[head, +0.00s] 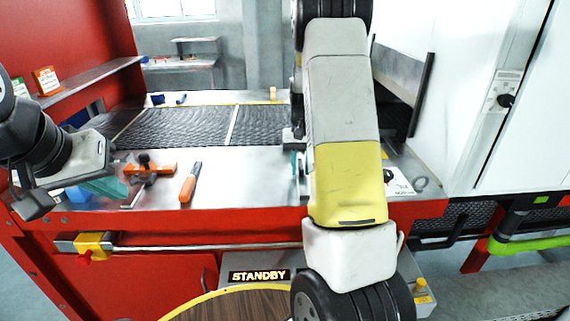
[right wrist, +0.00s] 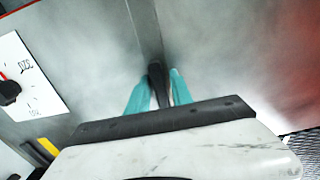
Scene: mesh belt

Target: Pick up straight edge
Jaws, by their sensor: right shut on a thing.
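My right gripper (right wrist: 160,84) shows in the right wrist view with its two teal fingers closed on a dark, narrow piece (right wrist: 158,82), which looks like the straight edge. A thin grey strip runs from it up the picture. In the head view my right arm hides most of this gripper; only a bit of teal shows beside the arm. My left gripper (head: 100,187) is at the left in the head view, over the left part of the metal work surface, with teal on its fingers. Its opening cannot be made out.
An orange-handled tool (head: 190,182) and an orange clamp-like tool (head: 150,168) lie on the metal work surface (head: 245,180). The dark mesh belt (head: 180,125) is behind. A dial card (right wrist: 28,78) lies left of the right gripper. A red front edge (head: 220,222) bounds the surface.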

